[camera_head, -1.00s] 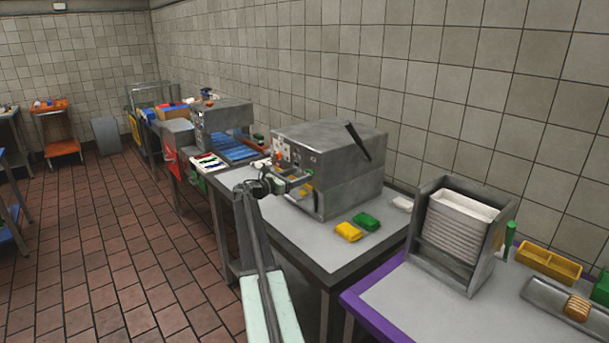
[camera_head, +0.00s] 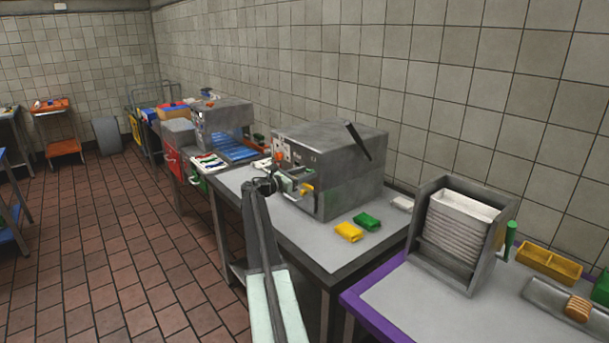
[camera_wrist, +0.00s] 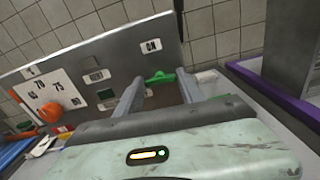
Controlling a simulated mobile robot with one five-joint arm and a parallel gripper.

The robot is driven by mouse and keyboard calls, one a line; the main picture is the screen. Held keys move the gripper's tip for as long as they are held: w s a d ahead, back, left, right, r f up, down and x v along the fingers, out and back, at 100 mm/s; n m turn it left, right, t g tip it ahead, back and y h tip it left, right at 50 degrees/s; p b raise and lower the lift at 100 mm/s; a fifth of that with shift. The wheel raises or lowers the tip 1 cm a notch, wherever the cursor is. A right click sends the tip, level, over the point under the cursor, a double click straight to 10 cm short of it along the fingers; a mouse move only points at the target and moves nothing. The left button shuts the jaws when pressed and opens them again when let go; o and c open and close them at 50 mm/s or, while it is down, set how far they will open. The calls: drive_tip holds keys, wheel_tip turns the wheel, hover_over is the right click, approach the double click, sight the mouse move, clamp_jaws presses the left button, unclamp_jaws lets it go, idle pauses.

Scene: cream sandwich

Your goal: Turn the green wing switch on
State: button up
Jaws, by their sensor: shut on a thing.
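The green wing switch (camera_wrist: 160,77) is on the front panel of the grey metal machine (camera_head: 335,165), below a label (camera_wrist: 150,46) that seems to read ON. In the wrist view its wings lie roughly level, slightly higher on the right. My gripper (camera_wrist: 161,78) has one finger on each side of the switch and is shut on it.
An orange knob (camera_wrist: 49,114) with a numbered dial is left on the same panel. A yellow block (camera_head: 348,231) and a green block (camera_head: 367,220) lie on the table beside the machine. A grey holder (camera_head: 462,235) stands to the right.

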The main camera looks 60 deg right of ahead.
drive_tip(key=m, duration=0.4)
drive_tip(key=shift+m, duration=0.3)
drive_tip(key=m, duration=0.4)
drive_tip(key=shift+m, duration=0.3)
drive_tip(key=shift+s+f+m, duration=0.1)
drive_tip(key=shift+f+m, duration=0.05)
drive_tip(key=shift+m, duration=3.85)
drive_tip(key=o, duration=1.4)
drive_tip(key=shift+c, duration=0.2)
drive_tip(key=shift+a, duration=0.15)
